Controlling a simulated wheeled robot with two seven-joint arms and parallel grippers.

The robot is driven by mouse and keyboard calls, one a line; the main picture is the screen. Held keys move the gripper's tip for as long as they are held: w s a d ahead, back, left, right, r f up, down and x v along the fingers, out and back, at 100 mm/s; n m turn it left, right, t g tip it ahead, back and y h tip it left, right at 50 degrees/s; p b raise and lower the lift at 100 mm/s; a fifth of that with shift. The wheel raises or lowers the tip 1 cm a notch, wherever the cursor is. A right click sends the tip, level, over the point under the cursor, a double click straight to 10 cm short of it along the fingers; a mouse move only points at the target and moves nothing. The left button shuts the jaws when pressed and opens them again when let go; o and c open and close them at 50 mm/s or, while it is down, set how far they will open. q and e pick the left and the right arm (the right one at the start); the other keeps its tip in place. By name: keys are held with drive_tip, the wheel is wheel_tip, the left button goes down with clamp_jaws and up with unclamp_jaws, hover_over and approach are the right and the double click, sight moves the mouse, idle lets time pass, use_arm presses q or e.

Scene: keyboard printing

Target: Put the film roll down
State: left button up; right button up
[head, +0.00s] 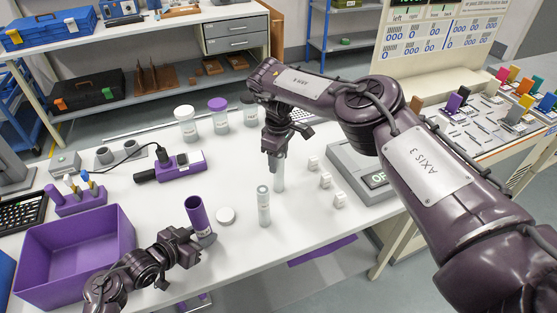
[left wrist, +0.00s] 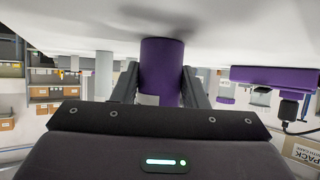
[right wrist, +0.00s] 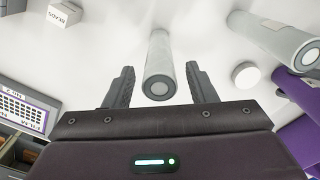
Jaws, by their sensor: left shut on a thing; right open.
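A pale grey tube, seemingly the film roll (head: 279,178), stands upright on the white table below my right gripper (head: 275,160). In the right wrist view the tube (right wrist: 159,67) has its grey round end towards me, between the open fingers, with gaps on both sides. A second similar tube (head: 263,207) stands just left of it; it also shows in the right wrist view (right wrist: 285,42). My left gripper (head: 200,236) is shut on a purple cylinder (head: 197,212) with an open dark top; the left wrist view shows the cylinder (left wrist: 160,70) between the fingers.
A white round cap (head: 226,215) lies between the purple cylinder and the tubes. Small white blocks (head: 325,180) and a grey scale (head: 360,172) stand to the right. Jars (head: 218,115) stand at the back, a purple bin (head: 75,250) at left.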

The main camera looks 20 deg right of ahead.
wheel_tip(320, 180, up, 11)
drive_tip(key=shift+r, duration=0.15)
drive_tip(key=shift+o, duration=0.3)
